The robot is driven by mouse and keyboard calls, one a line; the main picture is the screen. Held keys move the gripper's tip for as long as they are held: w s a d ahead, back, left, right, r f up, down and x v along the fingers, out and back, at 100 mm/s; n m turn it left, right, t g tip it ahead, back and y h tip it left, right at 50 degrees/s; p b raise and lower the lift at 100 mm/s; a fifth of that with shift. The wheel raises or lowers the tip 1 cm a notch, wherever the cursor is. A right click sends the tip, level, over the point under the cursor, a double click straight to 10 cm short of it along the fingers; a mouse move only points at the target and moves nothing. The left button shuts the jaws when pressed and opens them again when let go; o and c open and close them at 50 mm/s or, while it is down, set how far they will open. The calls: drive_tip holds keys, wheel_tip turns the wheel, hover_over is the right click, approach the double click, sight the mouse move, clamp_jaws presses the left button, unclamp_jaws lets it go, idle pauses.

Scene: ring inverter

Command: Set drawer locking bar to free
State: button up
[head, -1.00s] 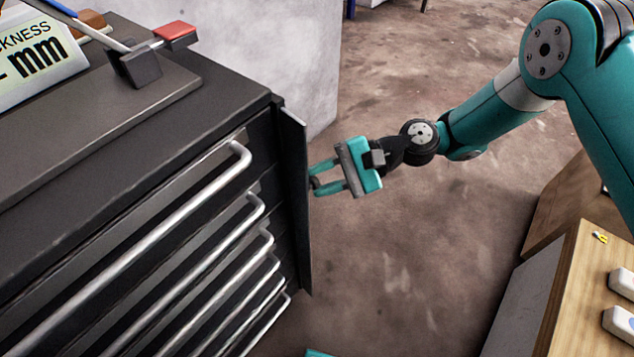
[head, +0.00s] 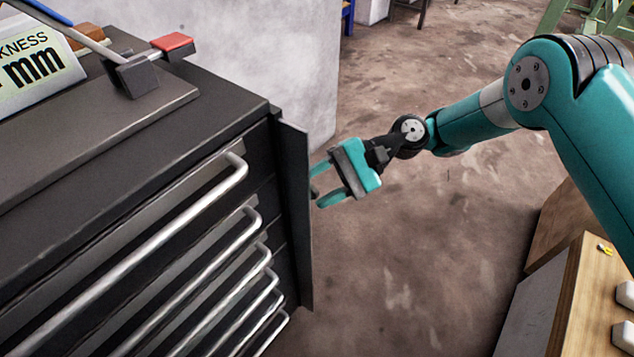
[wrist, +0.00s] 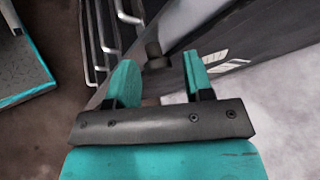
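The drawer locking bar (head: 295,215) is a tall dark upright plate at the right edge of the dark drawer cabinet (head: 225,110). It stands beside the right ends of the drawer handles. I cannot tell whether it is locked or free. My gripper (head: 318,185) is open, just right of the bar, with its fingers pointing towards it. In the wrist view my gripper (wrist: 160,62) has a finger on either side of a short dark knob (wrist: 154,52). The knob shows in the gap, apparently not gripped; contact is unclear. The knob is hidden in the head view.
Several silver drawer handles (head: 170,235) stick out of the cabinet front. A thickness sign (head: 35,60) and a red-ended lever (head: 172,42) are on top. A wooden bench (head: 580,300) stands at lower right. Open floor (head: 420,240) lies between.

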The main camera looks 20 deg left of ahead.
drive_tip(key=shift+o, duration=0.2)
drive_tip(key=shift+f, duration=0.1)
drive_tip(key=shift+s+r, duration=0.1)
drive_tip(key=shift+r, duration=0.15)
wheel_tip(320, 180, up, 20)
drive_tip(key=p, duration=2)
drive_tip(key=shift+f, duration=0.2)
